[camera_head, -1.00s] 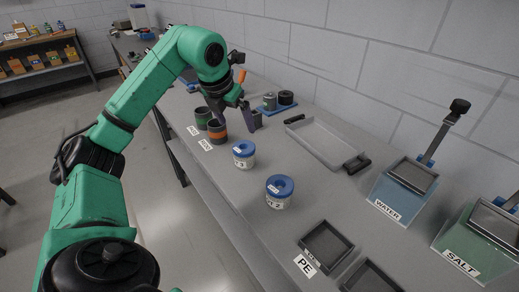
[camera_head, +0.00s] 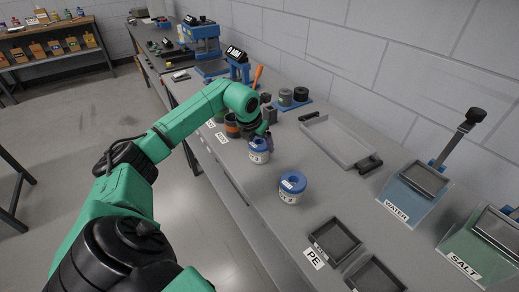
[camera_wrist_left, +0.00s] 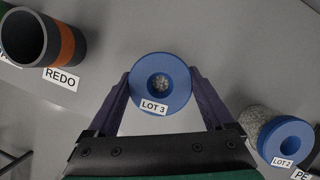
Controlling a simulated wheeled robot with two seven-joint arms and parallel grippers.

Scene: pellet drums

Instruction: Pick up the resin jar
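Two pale jars with blue ring tops stand on the grey bench. The LOT 3 jar (camera_head: 259,152) is farther along, and the LOT 2 jar (camera_head: 291,188) is nearer. My left gripper (camera_head: 264,137) is at the LOT 3 jar. In the left wrist view, the dark fingers of my left gripper (camera_wrist_left: 160,82) lie on either side of the LOT 3 jar (camera_wrist_left: 178,94), close to its rim. I cannot tell if they touch it. Grains show through its centre hole. The LOT 2 jar (camera_wrist_left: 288,140) is at the lower right there. My right gripper is not in view.
A dark cup with an orange band (camera_head: 232,127) stands by the REDO label (camera_head: 221,138), left of my gripper. A grey tray (camera_head: 338,142) lies to the right. WATER (camera_head: 415,190) and SALT (camera_head: 480,245) bins and small dark trays (camera_head: 335,241) are nearer.

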